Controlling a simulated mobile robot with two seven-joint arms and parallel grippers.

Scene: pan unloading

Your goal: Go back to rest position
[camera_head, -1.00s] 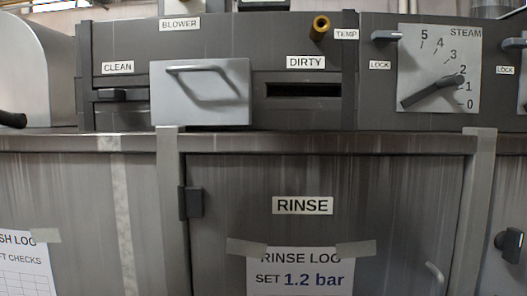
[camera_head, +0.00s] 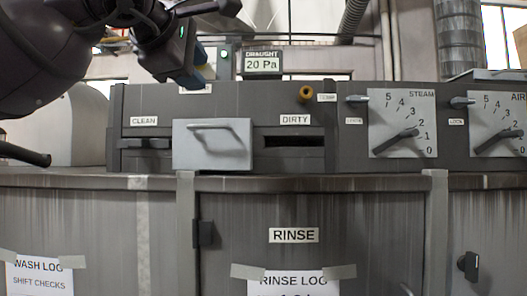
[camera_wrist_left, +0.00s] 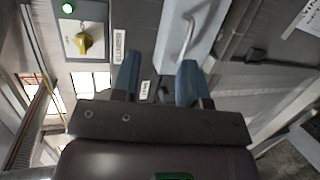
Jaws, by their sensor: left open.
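My left gripper (camera_head: 190,70) is at the upper left of the head view, in front of the upper part of the machine and above the CLEAN label. Its blue fingers also show in the left wrist view (camera_wrist_left: 158,82), spread apart with nothing between them. A pale panel with a bar handle (camera_head: 212,158) sits on the machine front below the gripper. It appears beyond the fingers in the left wrist view (camera_wrist_left: 183,35). My right gripper is not in view.
STEAM (camera_head: 402,136) and AIR (camera_head: 497,138) dials are on the right. A yellow-tipped peg (camera_head: 306,92) sticks out near the TEMP label. A DRAUGHT display (camera_head: 262,63) stands above. The RINSE door (camera_head: 330,215) is below the ledge. A yellow knob (camera_wrist_left: 84,43) shows in the wrist view.

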